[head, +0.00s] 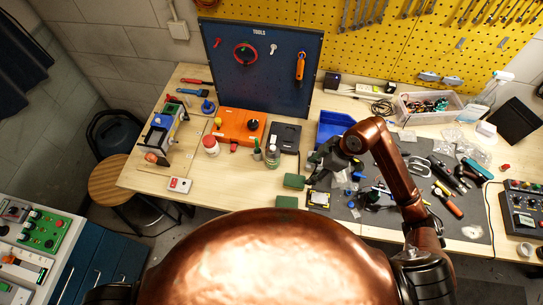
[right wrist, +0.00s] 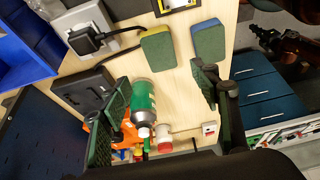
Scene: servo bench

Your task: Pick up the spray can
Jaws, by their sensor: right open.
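In the right wrist view the spray can (right wrist: 142,100) appears between the two fingers, nearer the left one. My right gripper (head: 316,166) is open and empty, to the right of the can and apart from it. In the right wrist view its dark green fingers (right wrist: 160,82) are spread wide. My left gripper is not in view.
Two sponges, one here (head: 293,182) and one here (head: 286,202), lie in front. A blue bin (head: 333,124) is behind my gripper.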

